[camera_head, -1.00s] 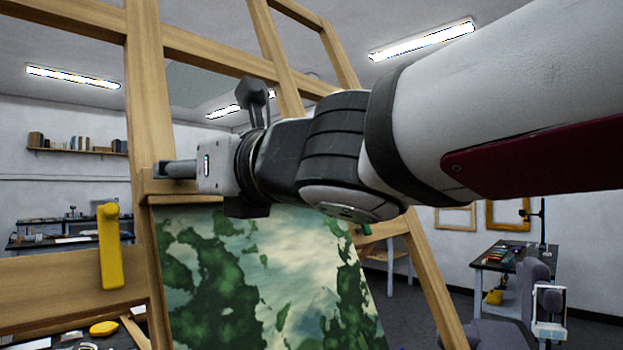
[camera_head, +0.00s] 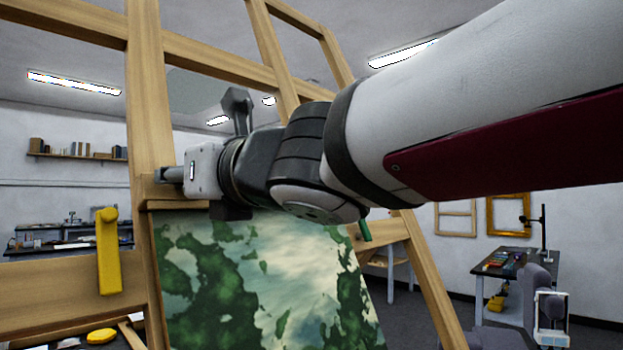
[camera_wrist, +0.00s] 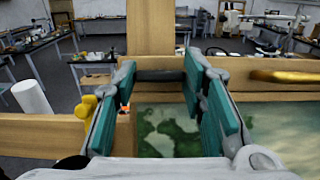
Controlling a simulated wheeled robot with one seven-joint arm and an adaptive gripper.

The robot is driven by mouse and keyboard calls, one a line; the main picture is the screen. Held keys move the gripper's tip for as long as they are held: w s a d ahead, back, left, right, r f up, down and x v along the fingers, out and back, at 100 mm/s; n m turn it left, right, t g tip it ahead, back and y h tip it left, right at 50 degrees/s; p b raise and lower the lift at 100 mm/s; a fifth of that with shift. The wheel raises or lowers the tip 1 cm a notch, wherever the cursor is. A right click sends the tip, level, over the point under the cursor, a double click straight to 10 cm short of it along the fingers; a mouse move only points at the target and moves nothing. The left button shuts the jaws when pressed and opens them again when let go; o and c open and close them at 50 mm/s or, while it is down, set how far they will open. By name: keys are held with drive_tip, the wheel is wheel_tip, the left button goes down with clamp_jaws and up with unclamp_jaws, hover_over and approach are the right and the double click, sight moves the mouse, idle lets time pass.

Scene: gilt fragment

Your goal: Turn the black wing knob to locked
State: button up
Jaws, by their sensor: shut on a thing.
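The black wing knob (camera_wrist: 160,76) shows in the wrist view as a dark bar lying crosswise between my two teal finger pads, in front of the wooden upright of the easel. My gripper (camera_wrist: 159,80) is shut on it, with one pad at each end of the bar. In the head view my gripper (camera_head: 170,174) reaches left to the easel post, just above the painting's top edge. The knob cannot be made out there, hidden by the fingers and the wood. No locked mark is readable.
The wooden easel (camera_head: 147,100) holds a green and white painting (camera_head: 270,285) below my gripper. A yellow lever (camera_head: 108,255) hangs on the left, near the lower crossbar. A gilt frame edge (camera_wrist: 285,76) shows at right in the wrist view. Work tables stand further back.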

drive_tip(key=shift+m, duration=0.3)
drive_tip(key=shift+w+a+r+m+g+h+p, duration=0.1)
drive_tip(key=shift+m+g+h+p, duration=1.5)
drive_tip(key=shift+m, duration=4.25)
drive_tip(key=shift+s+r+m+g+h+p, duration=0.15)
drive_tip(key=shift+m+g+h+p, duration=0.55)
drive_tip(key=shift+m+p, duration=3.5)
drive_tip(key=shift+w+a+r+m+g+h+p, duration=0.25)
drive_tip(key=shift+m+g+h, duration=0.9)
drive_tip(key=shift+m, duration=6.4)
drive_tip(key=shift+s+d+f+t, duration=0.1)
drive_tip(key=shift+d+f+t, duration=0.1)
drive_tip(key=shift+t, duration=0.05)
drive_tip(key=shift+h, duration=0.25)
